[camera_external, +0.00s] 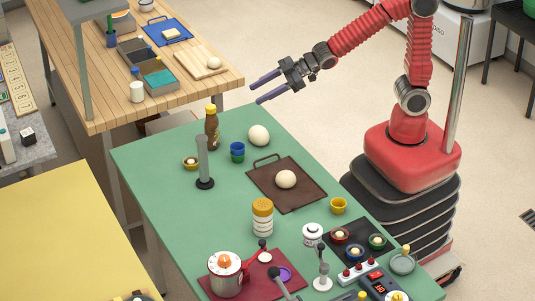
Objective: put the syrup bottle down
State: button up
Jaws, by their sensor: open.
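The syrup bottle (212,131), brown with a yellow cap, stands upright near the far left part of the green table (158,158). My gripper (255,94) is open and empty, with its two fingers apart and pointing left. In the picture it is above and to the right of the bottle, clear of it, near the table's far edge.
A brown board (308,195) holds another ball. The table's near end is crowded.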

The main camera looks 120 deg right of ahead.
jog(key=s+a+g+y, duration=0.3)
jog(key=s+a+g, duration=0.3)
jog(key=s+a, duration=1.4)
jog(key=s, duration=0.4)
jog(key=shift+s+a+r+n+y, duration=0.25)
jog(key=shift+a+r+n+y, duration=0.05)
jog(key=shift+r+n+y, duration=0.1)
